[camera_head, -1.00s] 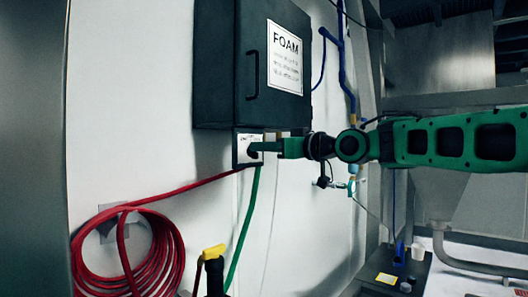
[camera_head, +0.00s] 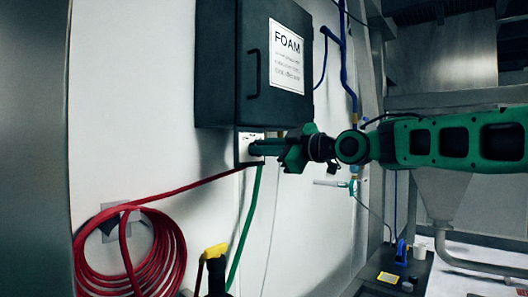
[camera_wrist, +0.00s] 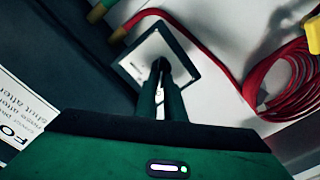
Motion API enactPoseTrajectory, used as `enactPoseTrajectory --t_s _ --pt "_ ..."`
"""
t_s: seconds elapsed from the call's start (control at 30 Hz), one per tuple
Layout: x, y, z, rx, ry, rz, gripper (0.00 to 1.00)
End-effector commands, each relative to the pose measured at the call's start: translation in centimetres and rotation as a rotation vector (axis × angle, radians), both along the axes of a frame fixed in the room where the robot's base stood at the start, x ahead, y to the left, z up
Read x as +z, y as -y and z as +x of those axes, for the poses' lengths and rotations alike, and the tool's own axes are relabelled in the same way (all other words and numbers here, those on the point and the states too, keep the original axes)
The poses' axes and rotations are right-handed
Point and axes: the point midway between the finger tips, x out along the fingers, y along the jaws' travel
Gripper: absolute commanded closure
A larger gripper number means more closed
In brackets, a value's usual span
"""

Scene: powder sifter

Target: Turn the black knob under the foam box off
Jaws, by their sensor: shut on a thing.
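The dark foam box (camera_head: 222,70) with a white FOAM label hangs on the white wall. Under it is a small white plate with a dark rim (camera_head: 244,140), which also shows in the wrist view (camera_wrist: 178,44). The black knob (camera_wrist: 160,64) sits on this plate. In the head view the knob is largely hidden behind my fingers. My green gripper (camera_head: 256,148) reaches in from the right, just below the box. In the wrist view its two fingers (camera_wrist: 161,84) are close together on the knob, with only its top showing.
A red hose (camera_head: 130,250) is coiled on the wall at lower left and runs up to the plate. A green hose (camera_head: 246,225) hangs below the plate. A yellow-topped nozzle (camera_head: 214,251) stands at the bottom. Blue pipes (camera_head: 343,60) run right of the box.

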Motion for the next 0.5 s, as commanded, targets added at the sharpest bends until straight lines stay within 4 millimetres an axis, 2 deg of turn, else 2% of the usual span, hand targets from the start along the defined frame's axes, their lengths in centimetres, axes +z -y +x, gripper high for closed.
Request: enactPoseTrajectory --t_s 0.5 --pt "0.07 0.07 0.1 -0.004 0.041 -0.036 1.0"
